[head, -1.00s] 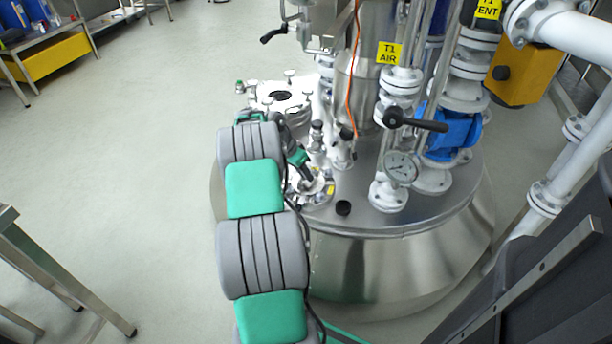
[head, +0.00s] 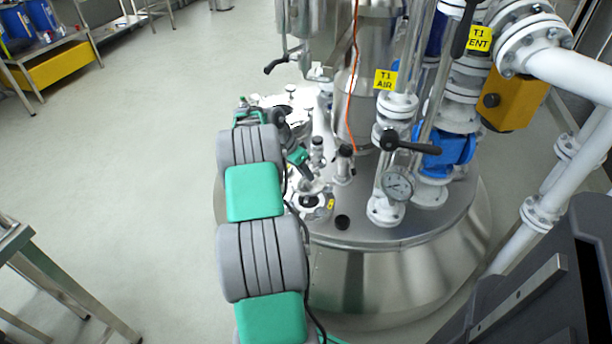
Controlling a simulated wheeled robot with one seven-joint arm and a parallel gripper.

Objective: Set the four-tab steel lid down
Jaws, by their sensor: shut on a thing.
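My arm reaches forward over the domed steel vessel top (head: 380,236), and its wrist bends down to the right. My gripper (head: 306,174) is small and partly hidden at the end of the arm, shut on the four-tab steel lid (head: 314,187). The lid shows only as a small pale piece above the left front of the vessel top. Its tabs cannot be made out. A round fitting with a yellow mark (head: 320,205) lies just below it in the picture. I cannot tell whether the lid touches anything.
A white-rimmed opening (head: 300,97) with several small knobs lies behind my wrist. A steel table (head: 12,245) is at the left, with clear floor between.

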